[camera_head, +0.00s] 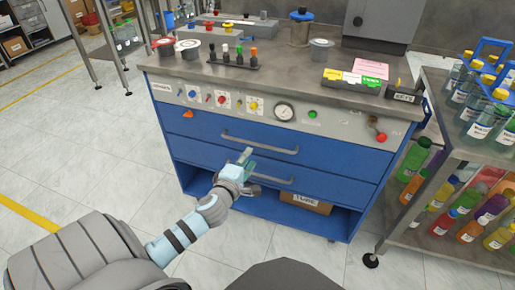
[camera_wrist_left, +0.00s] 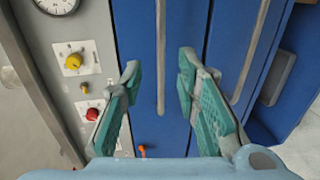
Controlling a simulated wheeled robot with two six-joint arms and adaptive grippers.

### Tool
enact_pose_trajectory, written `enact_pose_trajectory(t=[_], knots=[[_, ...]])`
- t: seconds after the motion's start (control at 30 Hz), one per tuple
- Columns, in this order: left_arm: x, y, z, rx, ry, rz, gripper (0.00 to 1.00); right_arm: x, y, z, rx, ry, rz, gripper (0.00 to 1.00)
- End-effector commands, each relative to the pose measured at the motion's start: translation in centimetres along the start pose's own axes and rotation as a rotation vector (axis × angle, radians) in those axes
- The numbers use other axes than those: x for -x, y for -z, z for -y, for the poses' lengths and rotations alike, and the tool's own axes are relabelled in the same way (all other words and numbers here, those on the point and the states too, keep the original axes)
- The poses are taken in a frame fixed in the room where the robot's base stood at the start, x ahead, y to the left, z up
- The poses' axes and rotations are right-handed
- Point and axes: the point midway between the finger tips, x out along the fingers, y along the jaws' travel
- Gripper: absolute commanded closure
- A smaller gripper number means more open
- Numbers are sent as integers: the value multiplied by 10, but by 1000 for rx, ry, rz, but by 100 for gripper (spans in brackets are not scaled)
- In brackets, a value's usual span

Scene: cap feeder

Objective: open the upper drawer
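The blue cabinet has an upper drawer (camera_head: 205,130) with a long grey bar handle (camera_head: 262,144), and a lower drawer (camera_head: 330,187) with a similar handle (camera_head: 280,178). Both drawers look shut. My left gripper (camera_head: 246,156) is in front of the upper drawer, close to its handle and partly over the lower handle. In the left wrist view the green fingers (camera_wrist_left: 159,64) are spread, with the upper handle (camera_wrist_left: 161,50) lining up between them. I cannot tell whether the tips reach around it; no contact shows. The lower handle (camera_wrist_left: 250,55) is right of the fingers there. My right gripper is in neither view.
A grey panel with a gauge (camera_head: 284,111) and knobs is above the drawers. The worktop (camera_head: 285,62) holds a peg rack, jars and coloured blocks. A box (camera_head: 306,202) sits on the open shelf below. A bottle rack (camera_head: 460,150) stands close on the right.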

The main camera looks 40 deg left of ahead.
Motion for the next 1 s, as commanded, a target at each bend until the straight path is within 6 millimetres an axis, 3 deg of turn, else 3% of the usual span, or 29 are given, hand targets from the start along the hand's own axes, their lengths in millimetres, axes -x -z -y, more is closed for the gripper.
enact_pose_trajectory(t=[0.2, 0.4, 0.73, 0.9, 1.0], knots=[[-64, 0, 2, 3, 0, -1, 71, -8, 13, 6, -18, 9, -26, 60], [-94, -1, 2, 1, 2, 1, 71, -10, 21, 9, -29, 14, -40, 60], [-99, -1, 1, 0, 3, 2, 72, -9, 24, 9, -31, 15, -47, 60], [-99, -1, 1, 0, 3, 2, 99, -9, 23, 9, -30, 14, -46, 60], [-99, -1, 1, 0, 3, 2, 100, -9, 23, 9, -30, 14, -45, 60]])
